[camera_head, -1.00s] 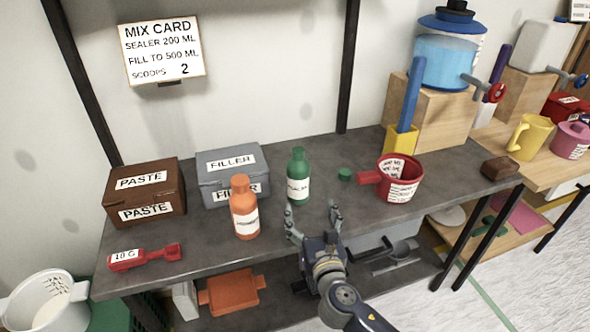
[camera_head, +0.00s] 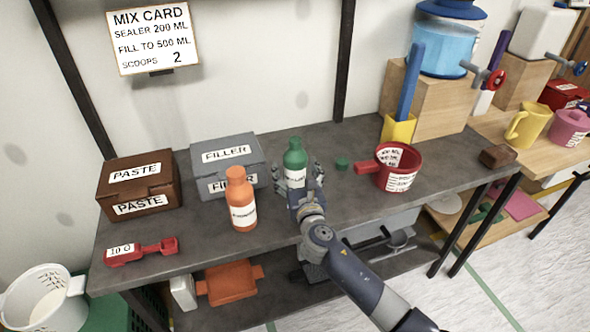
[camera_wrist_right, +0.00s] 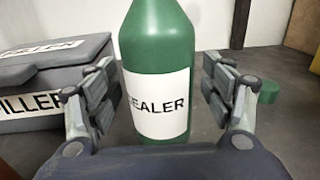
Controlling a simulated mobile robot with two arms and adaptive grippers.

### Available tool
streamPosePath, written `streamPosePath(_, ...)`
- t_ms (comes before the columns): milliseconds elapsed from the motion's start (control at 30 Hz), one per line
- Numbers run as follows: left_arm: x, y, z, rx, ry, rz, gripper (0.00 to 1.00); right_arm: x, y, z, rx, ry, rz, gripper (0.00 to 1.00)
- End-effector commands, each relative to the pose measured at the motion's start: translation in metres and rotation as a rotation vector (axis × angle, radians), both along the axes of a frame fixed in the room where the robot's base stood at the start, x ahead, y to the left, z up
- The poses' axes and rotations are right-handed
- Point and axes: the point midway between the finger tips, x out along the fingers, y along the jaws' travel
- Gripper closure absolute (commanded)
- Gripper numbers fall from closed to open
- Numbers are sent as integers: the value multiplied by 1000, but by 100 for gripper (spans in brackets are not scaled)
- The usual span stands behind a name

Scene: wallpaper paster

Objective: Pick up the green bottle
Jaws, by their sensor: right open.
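The green bottle (camera_head: 295,160) with a white label stands upright on the dark grey workbench. In the right wrist view the bottle (camera_wrist_right: 158,50) shows large in the middle, its label partly reading SEALER and its top cut off by the frame. My right gripper (camera_head: 297,180) reaches in from the front, at the bottle's lower half. In the right wrist view my open right gripper (camera_wrist_right: 162,92) has one finger on each side of the bottle, with a visible gap on both sides. My left gripper is not in view.
An orange bottle (camera_head: 240,198) stands just left of my gripper. The grey FILLER box (camera_head: 229,151) is behind left. A small green cap (camera_head: 341,163) and a red measuring cup (camera_head: 400,168) are to the right. A red scoop (camera_head: 142,250) lies at the left front.

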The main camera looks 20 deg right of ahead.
Motion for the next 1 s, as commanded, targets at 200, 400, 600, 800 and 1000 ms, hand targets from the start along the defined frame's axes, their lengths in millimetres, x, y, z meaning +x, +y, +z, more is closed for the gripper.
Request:
streamPosePath(200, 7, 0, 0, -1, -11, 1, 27, 6, 0, 0, 1, 1, 1, 25)
streamPosePath(400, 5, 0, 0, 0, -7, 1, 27, 6, 0, 0, 1, 0, 1, 46)
streamPosePath(600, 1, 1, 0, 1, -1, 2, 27, 6, 0, 0, 1, 1, 1, 87)
streamPosePath(800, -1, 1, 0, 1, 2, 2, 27, 6, 0, 2, 1, -3, 1, 87)
streamPosePath(1000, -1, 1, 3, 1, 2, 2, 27, 6, 0, 10, 3, -4, 1, 87)
